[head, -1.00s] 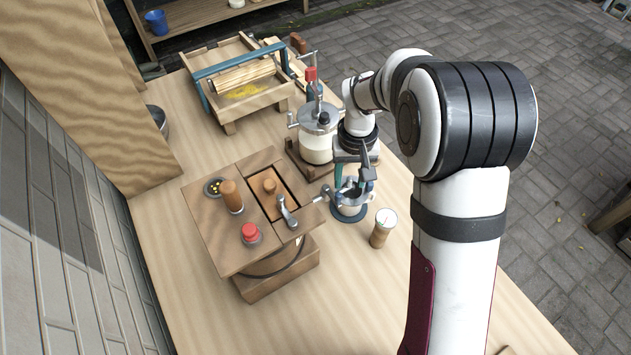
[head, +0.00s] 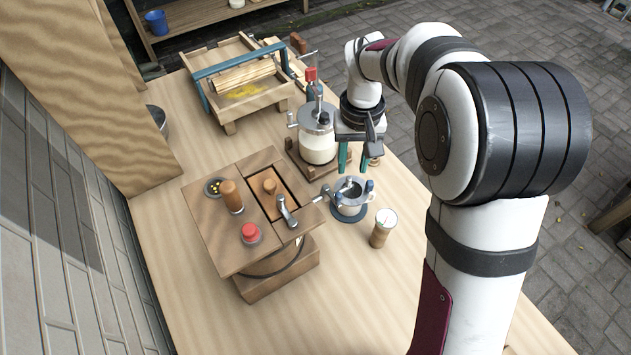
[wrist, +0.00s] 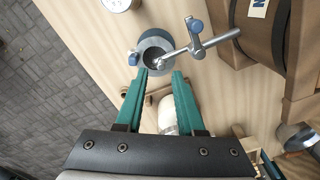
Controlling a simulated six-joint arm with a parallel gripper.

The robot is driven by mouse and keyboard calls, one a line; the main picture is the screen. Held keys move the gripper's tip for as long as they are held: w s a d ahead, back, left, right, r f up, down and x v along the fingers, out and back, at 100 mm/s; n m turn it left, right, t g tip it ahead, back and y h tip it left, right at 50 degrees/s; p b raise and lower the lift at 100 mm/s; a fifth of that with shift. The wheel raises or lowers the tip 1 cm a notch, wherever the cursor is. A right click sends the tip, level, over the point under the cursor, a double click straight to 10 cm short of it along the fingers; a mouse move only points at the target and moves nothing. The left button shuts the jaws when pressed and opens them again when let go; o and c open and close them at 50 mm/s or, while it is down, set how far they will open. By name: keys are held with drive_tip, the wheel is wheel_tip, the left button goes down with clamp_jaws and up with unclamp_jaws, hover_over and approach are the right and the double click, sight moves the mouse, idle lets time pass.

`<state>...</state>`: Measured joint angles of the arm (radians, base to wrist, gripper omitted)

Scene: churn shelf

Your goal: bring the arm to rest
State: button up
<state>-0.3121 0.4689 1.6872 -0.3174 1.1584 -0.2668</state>
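My gripper (head: 350,163) hangs over the table to the right of the glass churn jar (head: 318,145), with its teal fingers pointing down. In the wrist view the two teal fingers (wrist: 161,84) are apart with nothing between them, so it is open and empty. A small grey cup-like vessel (head: 349,208) with blue fittings stands on the table in front of the gripper. The same vessel (wrist: 152,42) shows beyond the fingertips in the wrist view, apart from them.
A wooden box (head: 220,240) with a red knob and metal crank stands left of the vessel. A wooden cylinder with a white dial (head: 381,232) stands to its right. A wooden roller frame (head: 225,107) is at the back. The table's front right is clear.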

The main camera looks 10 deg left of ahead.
drive_tip(key=shift+r, duration=0.25)
drive_tip(key=s+d+r+m+y, duration=0.1)
drive_tip(key=s+d+r+m, duration=0.2)
drive_tip(key=s, duration=0.4)
drive_tip(key=s+d+r+m, duration=0.2)
drive_tip(key=s+d+r, duration=0.25)
drive_tip(key=s, duration=0.25)
drive_tip(key=s+d+f+m, duration=0.1)
drive_tip(key=s+f+m, duration=0.1)
drive_tip(key=s, duration=1)
drive_tip(key=shift+s+d+m+y, duration=0.2)
drive_tip(key=shift+d+m+y, duration=0.2)
drive_tip(key=shift+m, duration=0.4)
